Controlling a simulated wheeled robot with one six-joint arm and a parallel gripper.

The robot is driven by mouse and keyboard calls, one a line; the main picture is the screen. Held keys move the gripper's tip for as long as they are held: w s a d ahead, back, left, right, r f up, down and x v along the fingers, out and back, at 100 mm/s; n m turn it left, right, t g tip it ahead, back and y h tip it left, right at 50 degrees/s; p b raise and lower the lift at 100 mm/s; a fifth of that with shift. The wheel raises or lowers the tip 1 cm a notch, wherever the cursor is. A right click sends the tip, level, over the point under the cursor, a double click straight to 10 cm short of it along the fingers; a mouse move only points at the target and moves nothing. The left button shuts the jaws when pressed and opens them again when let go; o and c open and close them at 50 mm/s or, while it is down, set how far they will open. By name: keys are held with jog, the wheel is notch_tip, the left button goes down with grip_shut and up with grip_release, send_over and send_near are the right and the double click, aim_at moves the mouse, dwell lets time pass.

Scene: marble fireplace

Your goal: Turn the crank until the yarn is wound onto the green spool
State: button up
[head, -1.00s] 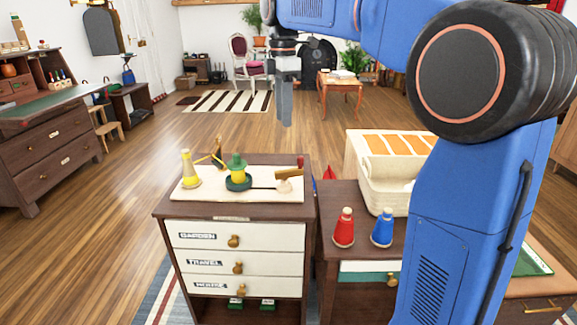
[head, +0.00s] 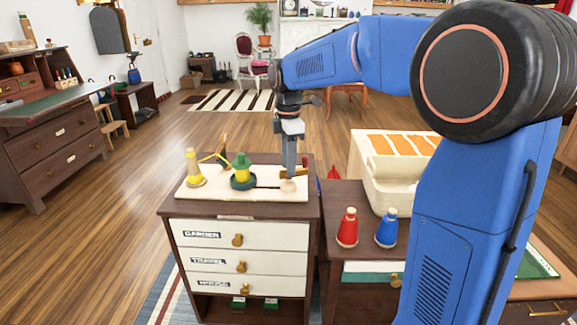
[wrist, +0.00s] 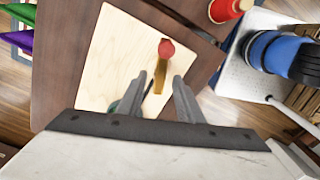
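The green spool (head: 241,161) stands upright on a pale board (head: 220,192) on top of the dark cabinet, with a yellow band around its middle. A yellow cone (head: 194,168) stands at the board's left end, and a thin yellow strand runs from its area toward the spool. The crank's brass arm (wrist: 160,76) and red knob (wrist: 166,49) show in the wrist view; my gripper mostly hides the crank in the head view. My gripper (head: 289,172) points down over the crank. In the wrist view its fingers (wrist: 160,80) are apart on either side of the brass arm; contact is unclear.
A red peg-like figure (head: 347,228) and a blue one (head: 386,229) stand on the lower cabinet to the right. A cream bin (head: 388,190) is behind them. Open floor lies to the left.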

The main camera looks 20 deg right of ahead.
jog(key=shift+f, duration=0.5)
grip_shut()
jog(key=shift+m, duration=0.3)
